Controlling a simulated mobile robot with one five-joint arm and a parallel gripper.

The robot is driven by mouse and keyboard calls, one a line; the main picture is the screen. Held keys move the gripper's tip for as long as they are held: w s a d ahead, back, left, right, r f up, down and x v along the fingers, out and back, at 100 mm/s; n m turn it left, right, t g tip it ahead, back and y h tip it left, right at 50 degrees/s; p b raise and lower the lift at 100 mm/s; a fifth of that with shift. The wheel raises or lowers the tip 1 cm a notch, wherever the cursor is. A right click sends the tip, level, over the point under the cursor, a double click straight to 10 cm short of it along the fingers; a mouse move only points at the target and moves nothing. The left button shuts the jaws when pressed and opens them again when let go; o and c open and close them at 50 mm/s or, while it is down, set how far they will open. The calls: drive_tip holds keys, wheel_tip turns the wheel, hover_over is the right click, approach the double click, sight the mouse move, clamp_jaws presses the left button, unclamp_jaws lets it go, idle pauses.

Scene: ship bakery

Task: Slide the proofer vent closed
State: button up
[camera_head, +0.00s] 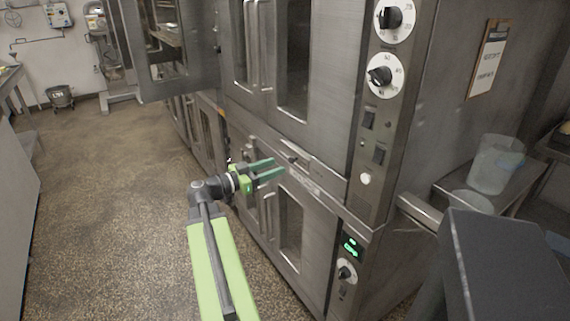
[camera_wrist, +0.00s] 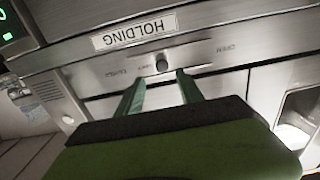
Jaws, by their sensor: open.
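The proofer vent's small dark knob (camera_wrist: 162,64) sits on a metal strip in the wrist view, between faint lettering that seems to read OPEN on the right and CLOSED on the left. That view shows the lettering upside down. The knob also shows in the head view (camera_head: 291,157), on the strip (camera_head: 318,169) between the upper and lower oven units. My gripper (camera_head: 281,168) is open, with green fingers pointing at the strip. In the wrist view the gripper's fingertips (camera_wrist: 160,76) lie either side of the knob, just short of it. I cannot tell whether they touch it.
A HOLDING label (camera_wrist: 134,31) is beside the strip. The lower proofer door (camera_head: 290,220) with its handle is below my gripper. An upper door (camera_head: 165,50) stands open at the back. Clear tubs (camera_head: 495,165) stand on a shelf at right. The floor (camera_head: 110,220) at left is clear.

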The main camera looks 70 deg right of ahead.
drive_tip(key=v, duration=1.1)
drive_tip(key=shift+w, duration=0.1)
drive_tip(key=w+a+f+n+t+y, duration=0.1)
drive_tip(key=w+a+f+n+t, duration=0.35)
drive_tip(key=w+a, duration=0.55)
drive_tip(key=w+a+f+n+t, duration=0.35)
drive_tip(key=w+a+f, duration=0.25)
drive_tip(key=w+a, duration=0.4)
drive_tip(key=w+a+f+n+t+y, duration=0.15)
drive_tip(key=a+f+n+y, duration=0.35)
drive_tip(key=a, duration=0.6)
drive_tip(key=w+a+f+n+t+y, duration=0.15)
drive_tip(key=a+f+n+y, duration=0.35)
drive_tip(key=a, duration=0.6)
drive_tip(key=w+a+f+n+y, duration=0.25)
drive_tip(key=a+n, duration=0.45)
drive_tip(key=a, duration=0.4)
wheel_tip(320, 180, up, 15)
drive_tip(key=p, duration=1.6)
drive_tip(key=shift+s+d+r+n+y, duration=0.25)
drive_tip(key=shift+s+d+n+y, duration=0.1)
drive_tip(key=shift+s+d, duration=0.1)
